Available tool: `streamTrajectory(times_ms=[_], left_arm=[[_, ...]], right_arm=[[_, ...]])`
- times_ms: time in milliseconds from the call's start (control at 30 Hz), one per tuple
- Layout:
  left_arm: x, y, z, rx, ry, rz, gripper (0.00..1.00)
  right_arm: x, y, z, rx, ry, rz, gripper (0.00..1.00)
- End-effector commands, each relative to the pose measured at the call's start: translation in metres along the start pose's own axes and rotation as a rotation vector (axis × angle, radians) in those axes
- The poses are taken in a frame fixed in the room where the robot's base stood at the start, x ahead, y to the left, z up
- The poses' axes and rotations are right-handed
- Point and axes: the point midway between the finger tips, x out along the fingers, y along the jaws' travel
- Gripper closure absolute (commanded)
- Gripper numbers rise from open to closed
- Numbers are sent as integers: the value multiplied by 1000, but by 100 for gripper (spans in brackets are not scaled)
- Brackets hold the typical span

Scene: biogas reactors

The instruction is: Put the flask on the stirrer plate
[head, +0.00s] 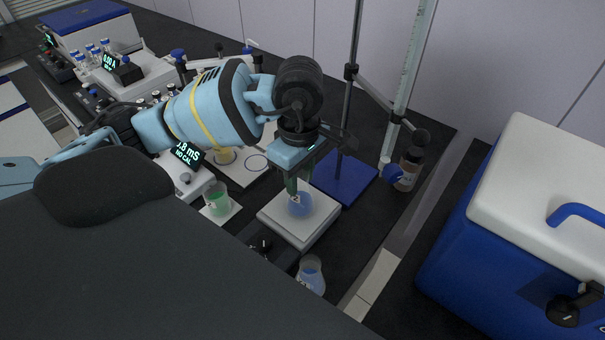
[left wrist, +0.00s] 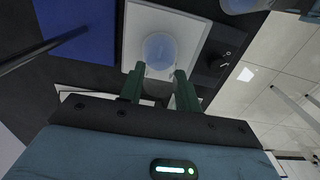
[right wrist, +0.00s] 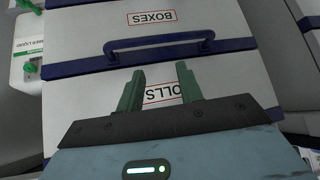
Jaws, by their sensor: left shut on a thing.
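The flask (head: 300,205) with blue liquid is at the white stirrer plate (head: 283,221), over its top. My left gripper (head: 297,186) points down and is shut on the flask's upper part. In the left wrist view the flask (left wrist: 160,48) shows between and beyond the green fingers (left wrist: 160,74), with the plate (left wrist: 146,22) behind it. I cannot tell whether the flask's base touches the plate. My right gripper (right wrist: 159,82) is open and empty in the right wrist view, in front of labelled white drawers or boxes.
Another vessel with blue liquid (head: 311,276) stands in front of the plate. A beaker of green liquid (head: 218,200) is to the left. A blue stand base (head: 344,178) with a rod and a brown bottle (head: 408,170) are behind and right. A blue-white cooler (head: 540,170) is far right.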

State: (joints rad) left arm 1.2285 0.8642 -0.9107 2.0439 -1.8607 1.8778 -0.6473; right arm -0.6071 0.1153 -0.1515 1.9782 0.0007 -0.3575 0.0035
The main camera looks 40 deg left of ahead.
Motion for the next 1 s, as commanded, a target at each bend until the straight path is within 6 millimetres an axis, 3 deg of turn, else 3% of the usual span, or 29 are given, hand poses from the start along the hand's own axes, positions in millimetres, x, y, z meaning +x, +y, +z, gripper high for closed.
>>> streamTrajectory(times_ms=[267,300,467,767,1000], left_arm=[[0,0,0,0,1,2,100],[0,0,0,0,1,2,66],[0,0,0,0,1,3,45],[-2,0,0,0,1,4,45],[-29,1,0,1,1,8,45]], right_arm=[[-2,-3,0,8,0,-2,64],[-1,-3,-1,7,2,-2,64],[-1,-2,-3,6,5,-1,64],[-2,-1,-4,-1,7,-1,64],[-2,1,-5,-6,10,-1,64]])
